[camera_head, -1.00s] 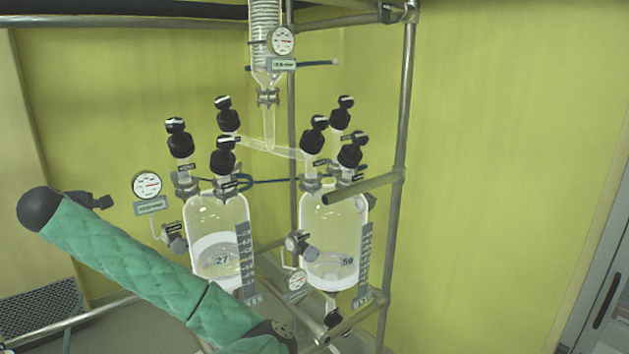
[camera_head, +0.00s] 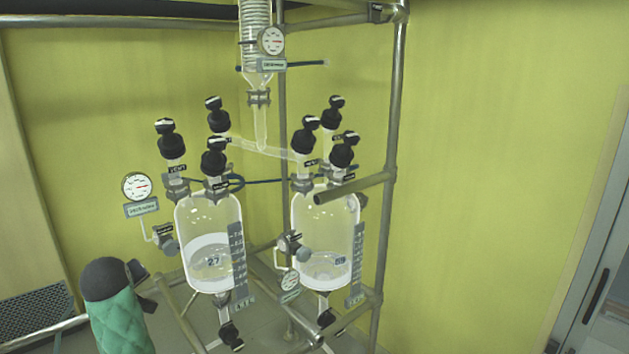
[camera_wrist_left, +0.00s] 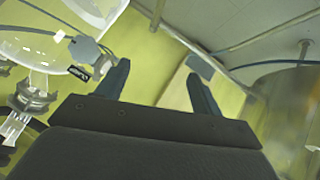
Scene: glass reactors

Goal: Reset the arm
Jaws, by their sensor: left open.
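My left arm, in a green quilted sleeve, stands at the lower left of the head view. Its black gripper (camera_head: 138,271) is left of the glass reactors and apart from them. In the left wrist view the two fingers of my left gripper (camera_wrist_left: 157,76) are spread wide with nothing between them. The left reactor (camera_head: 209,225) holds liquid and is marked 27. The right reactor (camera_head: 325,225) also holds liquid; its number is hard to read. My right gripper is in neither view.
Metal frame posts (camera_head: 388,160) and a stub bar (camera_head: 355,189) stand around the reactors. A pressure gauge (camera_head: 137,187) sits left of the left reactor. A glass condenser (camera_head: 261,25) hangs above. The space before the right wall is clear.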

